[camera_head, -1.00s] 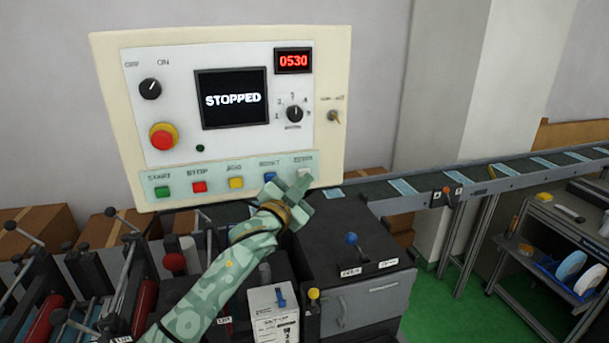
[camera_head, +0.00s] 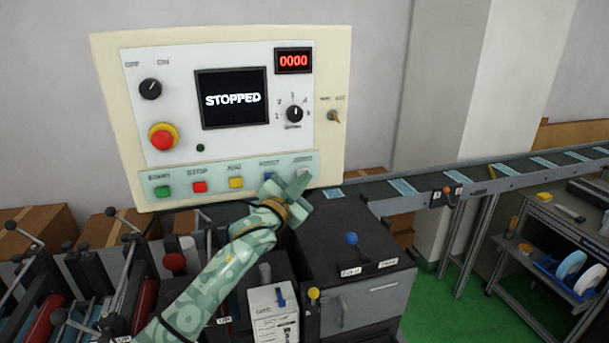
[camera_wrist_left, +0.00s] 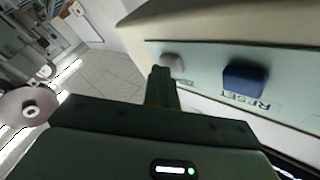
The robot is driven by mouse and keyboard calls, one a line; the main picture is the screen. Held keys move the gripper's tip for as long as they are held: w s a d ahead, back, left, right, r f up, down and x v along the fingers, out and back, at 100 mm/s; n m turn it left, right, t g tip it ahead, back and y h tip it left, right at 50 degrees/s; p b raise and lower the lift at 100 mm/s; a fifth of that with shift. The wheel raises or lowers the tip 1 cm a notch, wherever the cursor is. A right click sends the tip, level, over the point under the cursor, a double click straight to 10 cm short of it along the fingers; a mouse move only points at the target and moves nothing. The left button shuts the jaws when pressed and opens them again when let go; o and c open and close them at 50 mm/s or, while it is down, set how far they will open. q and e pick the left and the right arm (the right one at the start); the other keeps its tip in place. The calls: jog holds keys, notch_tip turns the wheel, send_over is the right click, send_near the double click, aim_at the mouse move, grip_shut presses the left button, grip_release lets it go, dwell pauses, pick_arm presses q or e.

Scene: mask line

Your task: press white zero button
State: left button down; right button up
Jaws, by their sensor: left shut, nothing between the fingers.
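The white zero button (camera_wrist_left: 172,61) sits at the right end of the button row on the control panel (camera_head: 220,155). It is a pale rounded button in the left wrist view; my gripper largely covers it in the head view. My left gripper (camera_head: 299,181) is shut and empty, with its fingertips (camera_wrist_left: 161,74) right at the white button's near side. I cannot tell whether they touch it. The blue reset button (camera_wrist_left: 244,76) is beside it. The red counter (camera_head: 293,61) reads 0000 and the screen (camera_head: 232,98) reads STOPPED. My right gripper is not in view.
Yellow (camera_head: 236,183), red (camera_head: 199,187) and green (camera_head: 162,191) buttons line the panel left of the blue one. A red emergency knob (camera_head: 162,138) is above. A dark machine box (camera_head: 345,235) stands below right, and a conveyor (camera_head: 470,185) runs off right.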

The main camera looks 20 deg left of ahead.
pick_arm(q)
jog(key=shift+s+d+p, duration=0.5)
jog(key=shift+s+p, duration=0.05)
jog(key=shift+s, duration=0.2)
jog(key=s+d, duration=0.1)
jog(key=s+d+p, duration=0.1)
jog(key=s+p, duration=0.1)
jog(key=s, duration=0.1)
jog(key=shift+s+d, duration=0.1)
jog(key=shift+d, duration=0.3)
jog(key=shift+f, duration=0.1)
dwell(0.7)
